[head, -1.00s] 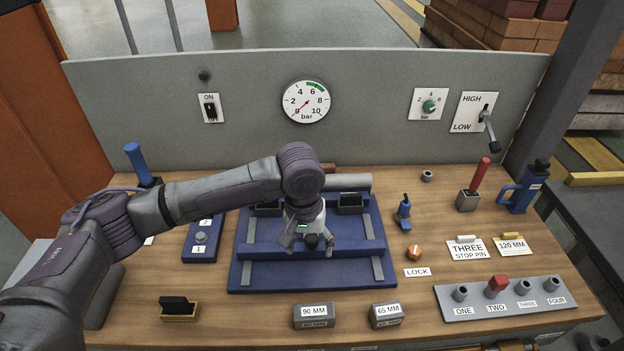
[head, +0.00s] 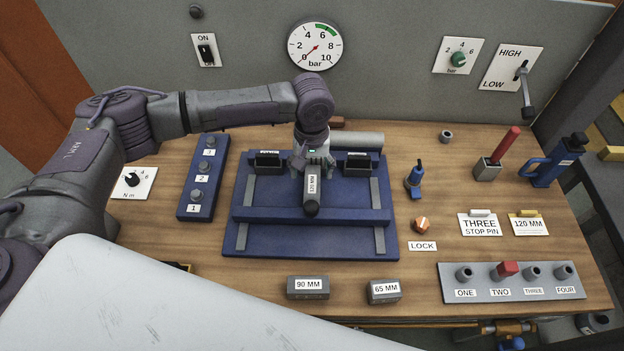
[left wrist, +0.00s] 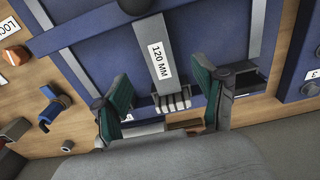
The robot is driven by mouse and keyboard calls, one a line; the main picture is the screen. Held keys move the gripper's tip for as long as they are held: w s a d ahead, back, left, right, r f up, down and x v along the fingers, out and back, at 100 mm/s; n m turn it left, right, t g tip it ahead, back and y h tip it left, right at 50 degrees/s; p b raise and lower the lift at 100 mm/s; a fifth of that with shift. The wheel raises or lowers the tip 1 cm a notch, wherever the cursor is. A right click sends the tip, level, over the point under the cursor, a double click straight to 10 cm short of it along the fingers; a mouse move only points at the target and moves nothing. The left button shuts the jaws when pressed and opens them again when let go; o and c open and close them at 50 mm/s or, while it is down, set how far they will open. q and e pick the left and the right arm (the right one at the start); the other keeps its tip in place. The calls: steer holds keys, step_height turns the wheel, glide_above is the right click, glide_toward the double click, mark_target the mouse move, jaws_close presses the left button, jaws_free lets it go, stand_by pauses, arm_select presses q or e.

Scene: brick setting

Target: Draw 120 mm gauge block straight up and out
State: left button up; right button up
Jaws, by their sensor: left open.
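The 120 mm gauge block (head: 312,184) is a grey bar with a white label, in the middle of the blue fixture (head: 262,243). In the left wrist view the block (left wrist: 150,35) shows its label and a ridged end. My left gripper (head: 312,160) is over the rear of the fixture, at the block's far end. In the left wrist view the gripper (left wrist: 163,104) is open, with one green-padded finger on each side of the ridged end. Gaps show between the fingers and the block. The block's seat is hidden. My right gripper is not in view.
Dark sockets (head: 268,160) flank the block at the rear of the fixture. The 90 MM block (head: 308,293) and 65 MM block (head: 384,296) stand in front. An orange LOCK knob (head: 422,225) and blue-handled part (head: 415,180) are to the right. A back panel (head: 390,60) closes the rear.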

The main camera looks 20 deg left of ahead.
mark_target(312, 185)
arm_select(q)
steer(key=f, duration=0.3)
steer(key=f+p, duration=0.1)
steer(key=f, duration=0.2)
steer(key=shift+w, duration=0.2)
steer(key=shift+f, duration=0.65)
steer(key=shift+c, duration=0.4)
steer(key=c, duration=0.8)
jaws_close()
steer(key=shift+o, duration=0.9)
jaws_free()
jaws_close()
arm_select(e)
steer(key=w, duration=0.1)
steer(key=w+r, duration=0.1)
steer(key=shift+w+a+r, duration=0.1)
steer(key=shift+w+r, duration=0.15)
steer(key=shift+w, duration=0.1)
